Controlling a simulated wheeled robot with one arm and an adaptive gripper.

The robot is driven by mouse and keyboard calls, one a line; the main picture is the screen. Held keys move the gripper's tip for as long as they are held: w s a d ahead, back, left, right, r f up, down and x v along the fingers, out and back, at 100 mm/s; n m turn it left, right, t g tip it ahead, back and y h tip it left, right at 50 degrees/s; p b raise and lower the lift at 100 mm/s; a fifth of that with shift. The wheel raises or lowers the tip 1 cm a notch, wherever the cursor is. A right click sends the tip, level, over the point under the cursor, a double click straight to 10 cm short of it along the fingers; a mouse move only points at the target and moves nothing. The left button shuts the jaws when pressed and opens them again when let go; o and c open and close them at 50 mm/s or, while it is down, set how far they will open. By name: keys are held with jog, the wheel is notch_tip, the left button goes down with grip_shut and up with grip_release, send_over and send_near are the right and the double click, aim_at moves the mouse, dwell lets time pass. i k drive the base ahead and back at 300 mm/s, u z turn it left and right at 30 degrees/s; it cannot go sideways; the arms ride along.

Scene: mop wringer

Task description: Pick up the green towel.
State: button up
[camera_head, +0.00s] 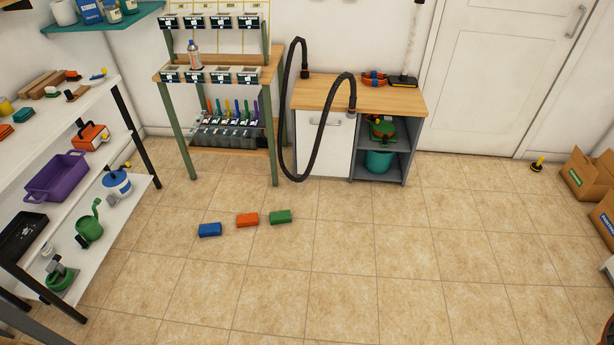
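A small green folded block, which looks like the green towel (280,217), lies flat on the tiled floor. It is the rightmost of a loose row of three similar blocks. The orange one (247,220) lies just left of it, apart from it. The blue one (209,230) lies further left. Nothing covers the green one. My gripper is not in view.
A shelf unit (105,95) with a purple crate (57,177) stands at left. A tool rack (187,150) and a cabinet (322,146) with a looped black hose (320,150) stand behind. Cardboard boxes (585,175) stand at right. The floor (400,270) in front is clear.

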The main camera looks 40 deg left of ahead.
aim_at(276, 217)
jog(key=u, duration=0.5)
jog(key=i, duration=1.7)
jog(key=u, duration=1.75)
jog(key=i, duration=1.3)
jog(key=u, duration=0.7)
